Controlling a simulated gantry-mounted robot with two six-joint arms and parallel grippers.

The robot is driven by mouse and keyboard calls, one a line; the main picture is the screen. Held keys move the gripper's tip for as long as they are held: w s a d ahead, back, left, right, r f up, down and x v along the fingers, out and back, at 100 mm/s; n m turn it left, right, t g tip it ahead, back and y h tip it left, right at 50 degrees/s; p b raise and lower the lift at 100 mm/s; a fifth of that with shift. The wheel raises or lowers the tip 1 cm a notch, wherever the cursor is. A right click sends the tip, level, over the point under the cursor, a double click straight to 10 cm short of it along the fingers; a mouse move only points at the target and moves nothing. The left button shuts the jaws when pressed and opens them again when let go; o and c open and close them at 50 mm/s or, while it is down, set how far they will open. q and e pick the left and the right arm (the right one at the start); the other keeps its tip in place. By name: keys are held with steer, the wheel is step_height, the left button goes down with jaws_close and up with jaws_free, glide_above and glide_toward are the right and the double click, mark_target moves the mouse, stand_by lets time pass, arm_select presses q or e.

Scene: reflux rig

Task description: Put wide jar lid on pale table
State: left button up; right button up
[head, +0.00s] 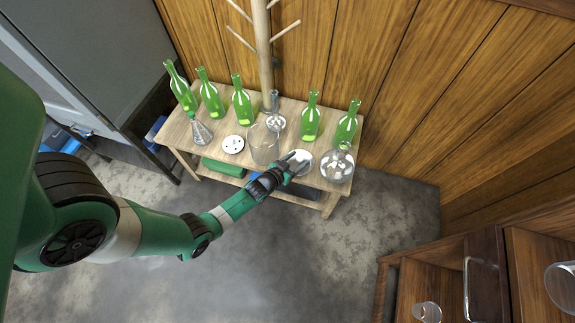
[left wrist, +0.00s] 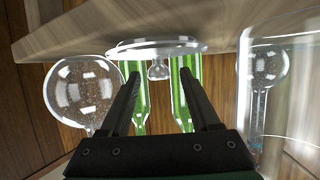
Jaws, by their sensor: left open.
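The wide jar lid (head: 303,156) is a round glass disc lying on the pale table (head: 180,131), toward its front right. In the left wrist view, which looks upside down, the clear lid (left wrist: 158,47) shows its rim against the tabletop (left wrist: 85,28) and a round knob. My left gripper (head: 294,164) is at the lid, partly covering it. In the left wrist view its open fingers (left wrist: 158,82) point toward the lid, with the knob seen between their tips. Contact cannot be told. My right gripper is not in view.
A clear jar (head: 264,145) stands left of the lid, and a round flask (head: 337,167) stands close on its right. Several green bottles (head: 242,105) line the back. A white disc (head: 233,144) and a conical flask (head: 201,133) stand left. A wooden shelf is lower right.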

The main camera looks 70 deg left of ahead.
arm_select(q)
steer(key=p+v, duration=0.2)
steer(key=v, duration=0.8)
steer(key=shift+d+p, duration=0.15)
steer(key=shift+p, duration=0.15)
steer(key=shift+r, duration=0.15)
